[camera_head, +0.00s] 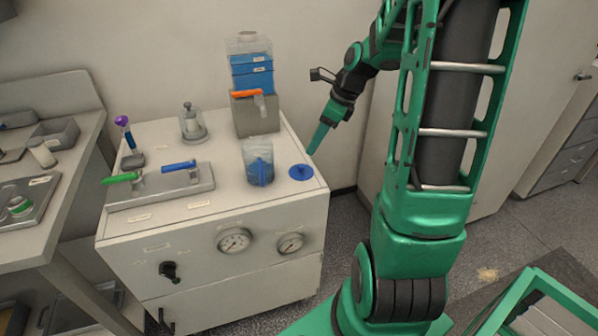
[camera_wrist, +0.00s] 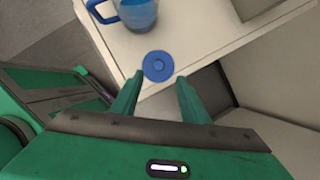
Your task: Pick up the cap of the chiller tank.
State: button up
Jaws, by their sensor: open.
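A round blue cap (camera_head: 301,172) with a small knob lies flat on the white cabinet top, near its right front corner. It also shows in the wrist view (camera_wrist: 158,66), just beyond the fingertips and roughly between them. My gripper (camera_head: 312,150) is above and slightly right of the cap, apart from it. In the wrist view its two fingers (camera_wrist: 157,77) are spread with nothing between them. A clear jug with blue liquid and a blue handle (camera_head: 258,163) stands left of the cap; it shows in part in the wrist view (camera_wrist: 138,14). I cannot tell which vessel is the chiller tank.
The white cabinet (camera_head: 215,250) has gauges and a black knob on its front. A metal plate with green and blue handles (camera_head: 160,188) lies left.

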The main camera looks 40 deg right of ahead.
aim_at(301, 165)
jog(key=x, duration=0.9)
jog(key=shift+a+f, duration=0.1)
jog(key=shift+f, duration=0.1)
grip_shut()
